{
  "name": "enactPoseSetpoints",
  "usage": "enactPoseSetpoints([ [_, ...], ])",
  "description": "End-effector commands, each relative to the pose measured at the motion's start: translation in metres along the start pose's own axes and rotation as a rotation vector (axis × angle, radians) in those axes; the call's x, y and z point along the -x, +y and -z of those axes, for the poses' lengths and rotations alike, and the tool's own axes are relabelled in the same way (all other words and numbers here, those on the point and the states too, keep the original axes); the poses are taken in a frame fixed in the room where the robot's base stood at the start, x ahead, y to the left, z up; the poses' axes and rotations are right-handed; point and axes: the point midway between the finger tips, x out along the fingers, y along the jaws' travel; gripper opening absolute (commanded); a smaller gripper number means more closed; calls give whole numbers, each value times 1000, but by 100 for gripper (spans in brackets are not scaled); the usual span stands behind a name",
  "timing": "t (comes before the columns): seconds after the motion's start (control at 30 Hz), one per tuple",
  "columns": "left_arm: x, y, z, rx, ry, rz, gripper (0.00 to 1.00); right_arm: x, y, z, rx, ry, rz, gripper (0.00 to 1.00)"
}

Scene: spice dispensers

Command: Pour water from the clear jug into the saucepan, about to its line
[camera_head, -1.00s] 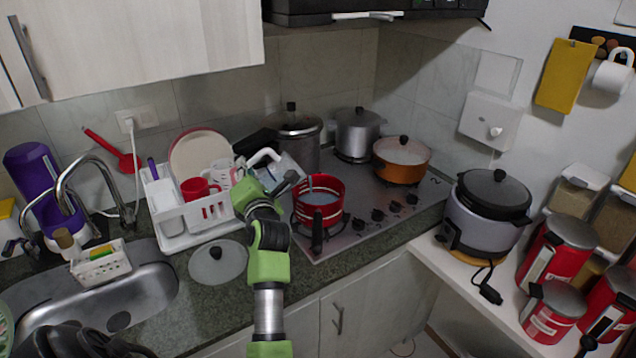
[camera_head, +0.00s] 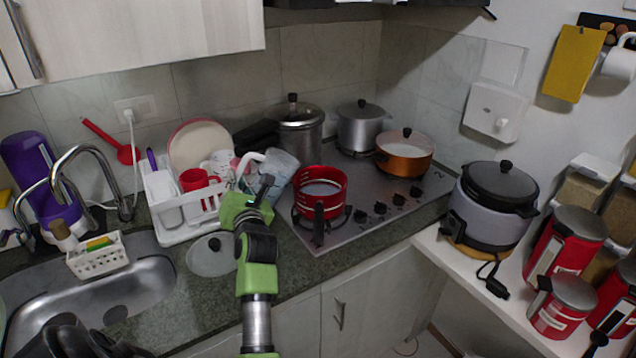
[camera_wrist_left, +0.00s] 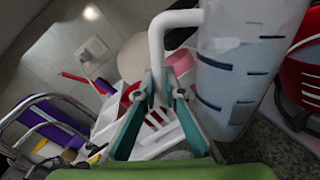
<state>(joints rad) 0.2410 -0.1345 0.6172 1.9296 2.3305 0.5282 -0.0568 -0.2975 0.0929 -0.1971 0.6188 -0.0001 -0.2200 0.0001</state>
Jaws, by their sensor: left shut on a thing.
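The clear jug (camera_head: 279,172) has a white handle and dark blue marks; it is slightly tilted, above the counter just left of the saucepan. My left gripper (camera_head: 247,203) is shut on its handle, which shows between the fingers in the left wrist view (camera_wrist_left: 159,85). My right gripper is not in view.
A white dish rack (camera_head: 180,222) with cups and a plate is left of the jug. A glass lid (camera_head: 211,256) lies on the counter before it. An orange pot (camera_head: 404,157) and steel pots stand on the stove behind. The sink (camera_head: 105,295) is at left.

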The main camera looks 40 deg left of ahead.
Motion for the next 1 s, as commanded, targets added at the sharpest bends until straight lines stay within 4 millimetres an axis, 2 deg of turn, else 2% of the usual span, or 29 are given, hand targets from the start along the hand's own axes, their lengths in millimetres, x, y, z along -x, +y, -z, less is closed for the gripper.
enactPoseSetpoints([
  [0.1,0,5,-5,43,-11,-2,0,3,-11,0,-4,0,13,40],
  [0.23,0,5,0,72,-9,-3,0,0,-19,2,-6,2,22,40],
  [0.4,0,8,15,188,-9,-3,0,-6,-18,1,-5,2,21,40],
  [0.7,0,1,45,448,-7,-3,0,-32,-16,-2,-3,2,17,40],
  [0.87,0,0,50,519,-7,-3,0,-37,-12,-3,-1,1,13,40],
  [1.0,0,4,44,540,-8,-3,0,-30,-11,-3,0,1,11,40],
])
